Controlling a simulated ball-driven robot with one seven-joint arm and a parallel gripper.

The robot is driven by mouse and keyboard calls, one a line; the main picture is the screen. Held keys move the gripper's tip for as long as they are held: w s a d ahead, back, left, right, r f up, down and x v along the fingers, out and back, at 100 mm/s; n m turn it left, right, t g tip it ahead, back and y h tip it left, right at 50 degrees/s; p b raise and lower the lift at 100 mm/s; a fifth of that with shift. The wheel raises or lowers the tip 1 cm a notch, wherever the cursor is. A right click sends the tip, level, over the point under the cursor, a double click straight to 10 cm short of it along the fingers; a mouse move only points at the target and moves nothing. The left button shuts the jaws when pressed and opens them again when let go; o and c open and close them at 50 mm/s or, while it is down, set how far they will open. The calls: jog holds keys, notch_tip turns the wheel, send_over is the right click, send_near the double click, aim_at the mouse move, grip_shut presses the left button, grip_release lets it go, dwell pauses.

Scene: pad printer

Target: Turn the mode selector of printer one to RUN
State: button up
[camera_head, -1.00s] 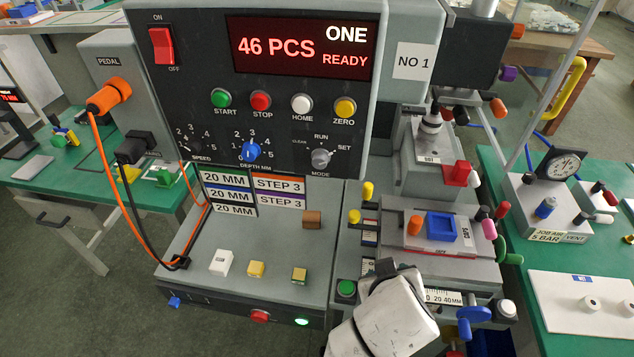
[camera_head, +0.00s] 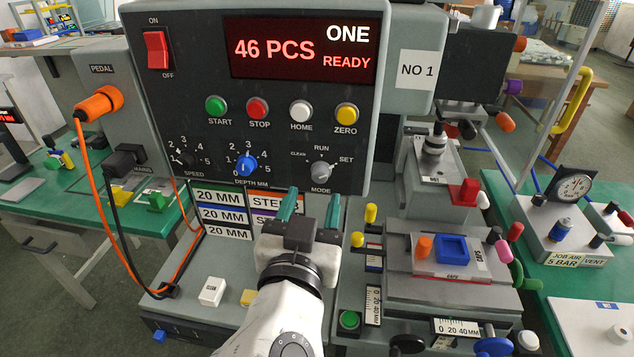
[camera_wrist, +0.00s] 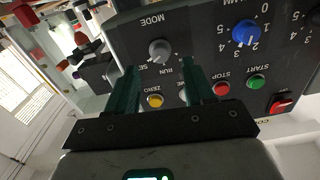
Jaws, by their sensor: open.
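The mode selector (camera_head: 321,173) is a grey round knob at the lower right of printer one's panel (camera_head: 200,130), with CLEAR, RUN and SET around it. Its light mark seems to point toward SET, but it is small. My gripper (camera_head: 312,201) is open and empty, its two green fingers pointing up at the panel just below the knob. In the wrist view, the knob (camera_wrist: 160,49) appears beyond and between the fingertips (camera_wrist: 161,70), apart from them. The fingers partly cover the RUN and SET lettering there.
The blue depth knob (camera_head: 247,165) is close to the left of the selector. The zero button (camera_head: 346,113) and home button (camera_head: 301,112) are above. Label plates (camera_head: 222,213) lie below the panel. The display (camera_head: 303,48) reads ONE, 46 PCS, READY.

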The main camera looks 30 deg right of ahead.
aim_at(319, 179)
jog(key=shift+x, duration=2.4)
grip_shut()
